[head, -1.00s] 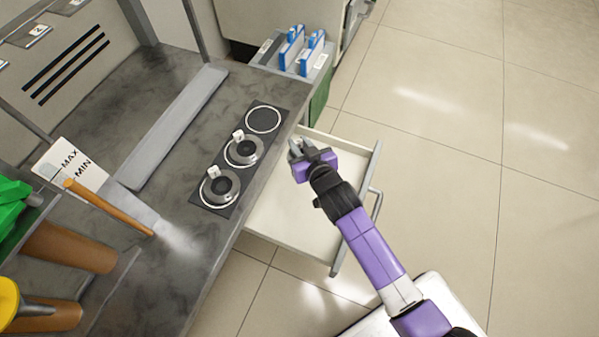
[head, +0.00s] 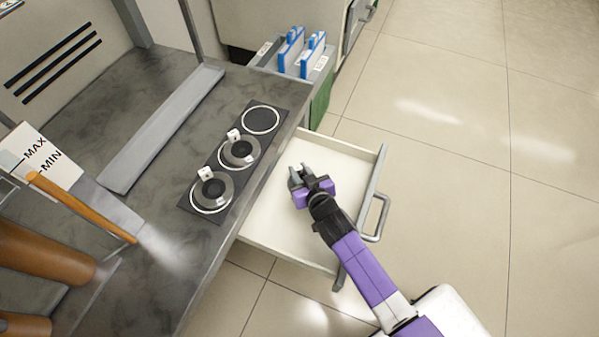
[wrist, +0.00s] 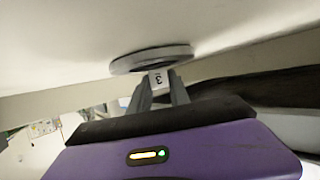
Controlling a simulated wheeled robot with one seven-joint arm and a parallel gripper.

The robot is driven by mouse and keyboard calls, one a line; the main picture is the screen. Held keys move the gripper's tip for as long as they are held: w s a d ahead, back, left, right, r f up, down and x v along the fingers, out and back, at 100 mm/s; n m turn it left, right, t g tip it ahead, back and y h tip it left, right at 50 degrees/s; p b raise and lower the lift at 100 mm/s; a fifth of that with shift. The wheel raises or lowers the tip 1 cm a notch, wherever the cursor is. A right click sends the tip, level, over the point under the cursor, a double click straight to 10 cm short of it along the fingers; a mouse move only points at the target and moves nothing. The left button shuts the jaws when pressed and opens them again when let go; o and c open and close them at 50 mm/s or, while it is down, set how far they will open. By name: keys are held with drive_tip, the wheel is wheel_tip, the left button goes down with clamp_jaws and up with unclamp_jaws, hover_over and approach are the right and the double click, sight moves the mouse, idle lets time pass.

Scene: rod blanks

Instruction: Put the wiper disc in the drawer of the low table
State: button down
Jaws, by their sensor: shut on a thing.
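The wiper disc (wrist: 145,60) is a flat grey disc with a small white knob marked 3 (wrist: 161,78). In the wrist view my gripper (wrist: 158,88) is shut on that knob. The disc is close to a pale surface; I cannot tell whether they touch. In the head view my gripper (head: 298,177) is over the inside of the open, off-white drawer (head: 290,230), and the held disc is hidden or too small to make out. The drawer sticks out from the dark-topped table (head: 165,65).
On the tabletop a black plate (head: 217,177) has white rings. Two similar discs (head: 212,188) (head: 239,151) sit on it, and the far ring (head: 260,119) is empty. The drawer's grey handle (head: 378,217) faces the open floor. A caddy with blue-edged items (head: 300,55) stands behind.

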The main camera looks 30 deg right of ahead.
drive_tip(key=c, duration=1.6)
unclamp_jaws()
drive_tip(key=shift+f, duration=0.15)
drive_tip(key=shift+c, duration=0.2)
drive_tip(key=o, duration=0.4)
drive_tip(key=shift+o, duration=0.2)
drive_tip(key=shift+r, duration=0.3)
drive_tip(key=p+v, duration=0.3)
drive_tip(key=v, duration=0.4)
drive_tip(key=shift+s, duration=0.2)
